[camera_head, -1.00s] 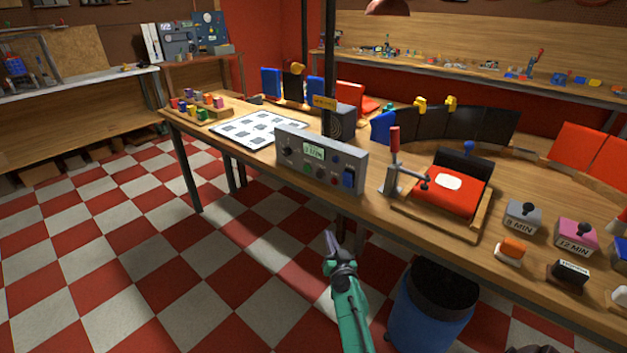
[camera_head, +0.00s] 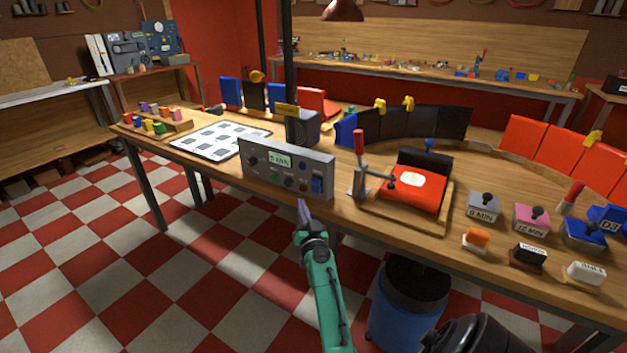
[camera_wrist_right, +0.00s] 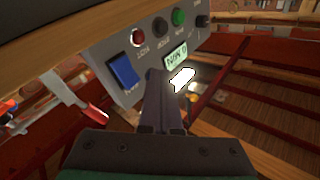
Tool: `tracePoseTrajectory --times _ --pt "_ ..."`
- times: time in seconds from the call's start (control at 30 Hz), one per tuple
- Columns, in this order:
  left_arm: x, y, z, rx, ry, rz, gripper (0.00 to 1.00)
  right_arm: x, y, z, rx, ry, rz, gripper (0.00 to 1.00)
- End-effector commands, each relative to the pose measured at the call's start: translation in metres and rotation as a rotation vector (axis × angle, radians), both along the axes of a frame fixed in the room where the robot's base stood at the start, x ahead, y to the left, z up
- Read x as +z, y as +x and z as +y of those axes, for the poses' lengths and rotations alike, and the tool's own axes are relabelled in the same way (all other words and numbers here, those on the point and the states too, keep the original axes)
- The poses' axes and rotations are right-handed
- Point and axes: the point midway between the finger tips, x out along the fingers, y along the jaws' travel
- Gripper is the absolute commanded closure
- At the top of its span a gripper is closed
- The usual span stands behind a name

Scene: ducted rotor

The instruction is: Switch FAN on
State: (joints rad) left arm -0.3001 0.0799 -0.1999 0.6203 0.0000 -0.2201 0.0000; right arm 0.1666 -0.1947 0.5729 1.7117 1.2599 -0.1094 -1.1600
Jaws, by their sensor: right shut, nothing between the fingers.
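The grey control panel (camera_head: 286,168) stands at the front edge of the wooden bench, with knobs, a small lit display (camera_head: 279,160) and a blue rocker switch (camera_head: 317,185) at its right end. My right gripper (camera_head: 302,206) is shut and empty, just in front of and below the panel. In the right wrist view the shut fingers (camera_wrist_right: 155,88) point at the panel, beside the blue switch (camera_wrist_right: 124,71) and below the display (camera_wrist_right: 176,57). I cannot tell whether they touch the panel. The switch's label is too blurred to read. My left gripper is not in view.
A red-handled toggle clamp (camera_head: 360,165) and a fixture with a red pad (camera_head: 411,184) stand right of the panel. A white sheet with dark squares (camera_head: 218,141) lies to its left. A blue bin (camera_head: 404,308) stands below the bench. The checkered floor at left is clear.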

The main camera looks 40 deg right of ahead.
Motion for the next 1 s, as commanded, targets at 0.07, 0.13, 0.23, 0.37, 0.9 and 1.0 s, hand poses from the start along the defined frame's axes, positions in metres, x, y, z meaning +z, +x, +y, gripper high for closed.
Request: tracePoseTrajectory --times 0.07,0.13,0.23,0.37,0.9,1.0 --pt "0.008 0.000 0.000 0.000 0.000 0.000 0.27 0.009 0.003 -0.011 -0.001 -0.002 0.000 1.00" --pt "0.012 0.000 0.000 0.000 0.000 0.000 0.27 0.014 0.006 -0.021 -0.001 -0.002 0.000 1.00" --pt "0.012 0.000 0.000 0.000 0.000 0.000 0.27 0.016 0.009 -0.031 0.000 -0.004 0.001 1.00" --pt "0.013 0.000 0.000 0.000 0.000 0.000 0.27 0.019 0.011 -0.040 0.000 -0.003 0.003 1.00" --pt "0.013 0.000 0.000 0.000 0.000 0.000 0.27 0.020 0.012 -0.042 0.000 -0.002 0.002 1.00" --pt "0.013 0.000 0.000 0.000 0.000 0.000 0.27 0.020 0.012 -0.042 0.000 -0.002 0.002 1.00"
